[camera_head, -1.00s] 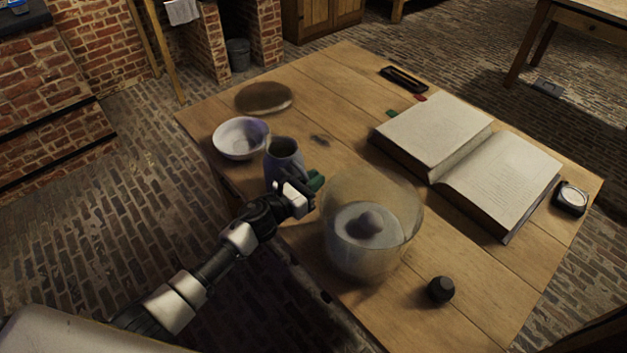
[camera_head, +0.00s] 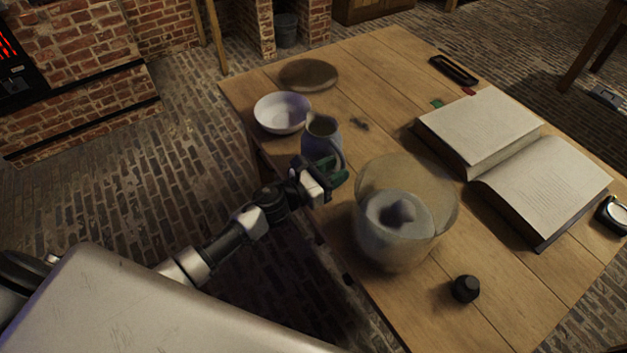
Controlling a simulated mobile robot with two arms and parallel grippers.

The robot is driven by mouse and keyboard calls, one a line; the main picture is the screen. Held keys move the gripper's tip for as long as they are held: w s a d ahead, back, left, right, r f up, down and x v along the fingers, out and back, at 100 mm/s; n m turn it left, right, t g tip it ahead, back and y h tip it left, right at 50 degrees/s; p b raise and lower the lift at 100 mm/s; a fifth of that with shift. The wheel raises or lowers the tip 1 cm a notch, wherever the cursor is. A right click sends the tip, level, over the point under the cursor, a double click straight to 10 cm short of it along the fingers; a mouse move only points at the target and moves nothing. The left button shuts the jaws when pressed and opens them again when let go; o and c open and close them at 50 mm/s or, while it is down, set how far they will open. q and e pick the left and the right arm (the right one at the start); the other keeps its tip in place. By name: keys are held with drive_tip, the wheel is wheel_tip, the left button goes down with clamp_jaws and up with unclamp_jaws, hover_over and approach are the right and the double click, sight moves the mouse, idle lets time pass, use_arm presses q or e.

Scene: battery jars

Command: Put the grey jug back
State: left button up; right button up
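The grey jug (camera_head: 318,146) stands upright on the wooden table, near its left edge, between the white bowl and the large glass jar. Its handle shows on its right side. My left gripper (camera_head: 327,170) is just in front of the jug, low at its near side. Its green-padded fingers look spread, and I see no grip on the handle. The fingers overlap the jug's base in the picture, so any contact there is hidden. My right gripper is out of view.
The white bowl (camera_head: 282,112) and a round brown disc (camera_head: 308,75) are behind the jug. The glass jar (camera_head: 405,215) is close on the right. A black knob-like piece (camera_head: 465,289), an open book (camera_head: 540,185) and a black tray (camera_head: 453,70) also lie on the table (camera_head: 375,100).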

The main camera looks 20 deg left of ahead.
use_arm(q)
drive_tip(key=b+v, duration=0.1)
drive_tip(key=v, duration=0.6)
drive_tip(key=shift+s, duration=0.2)
